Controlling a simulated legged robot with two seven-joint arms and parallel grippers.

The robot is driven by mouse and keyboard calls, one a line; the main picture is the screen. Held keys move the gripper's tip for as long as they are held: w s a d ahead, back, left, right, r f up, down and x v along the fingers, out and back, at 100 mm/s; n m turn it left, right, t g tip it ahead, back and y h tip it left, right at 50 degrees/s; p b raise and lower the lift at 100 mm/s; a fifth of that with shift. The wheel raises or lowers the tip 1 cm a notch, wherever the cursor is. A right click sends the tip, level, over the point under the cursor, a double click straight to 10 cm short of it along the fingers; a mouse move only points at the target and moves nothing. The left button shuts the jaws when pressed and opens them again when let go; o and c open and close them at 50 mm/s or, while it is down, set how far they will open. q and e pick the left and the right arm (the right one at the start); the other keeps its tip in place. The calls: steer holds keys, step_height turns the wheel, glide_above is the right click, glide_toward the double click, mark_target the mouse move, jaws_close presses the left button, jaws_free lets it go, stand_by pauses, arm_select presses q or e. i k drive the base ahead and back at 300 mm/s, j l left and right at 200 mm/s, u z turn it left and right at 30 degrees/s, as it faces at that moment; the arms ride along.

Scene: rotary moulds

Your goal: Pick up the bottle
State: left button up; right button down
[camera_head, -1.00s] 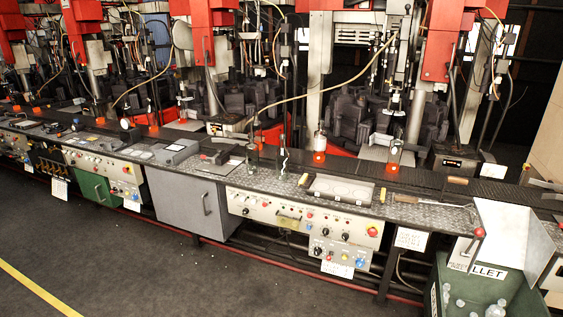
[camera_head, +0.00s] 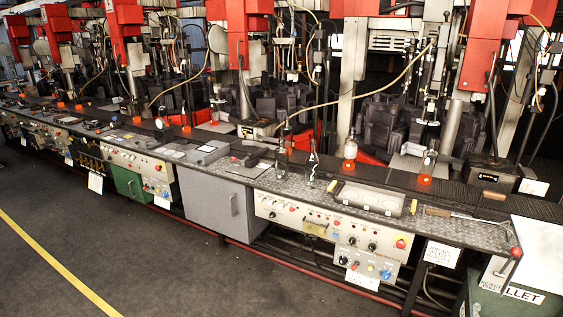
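Several bottles stand upright along the bench. A dark glass bottle (camera_head: 282,160) stands near the middle of the bench top. A second dark or clear bottle (camera_head: 312,166) stands just to its right. A clear bottle (camera_head: 350,148) stands on an orange base farther back, and another clear bottle (camera_head: 428,160) stands on an orange base to the right. Which bottle the task means cannot be told. Neither of my grippers is in view.
A long metal bench (camera_head: 268,178) runs across the view with control panels (camera_head: 335,228) on its front. A shallow tray (camera_head: 369,198) and a long-handled tool (camera_head: 465,217) lie on it. Red and grey machines stand behind. The dark floor (camera_head: 130,260) in front is clear.

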mark_target(282, 152)
steer(key=i+j+z, duration=0.25)
steer(key=i+j, duration=1.4)
steer(key=i, duration=0.15)
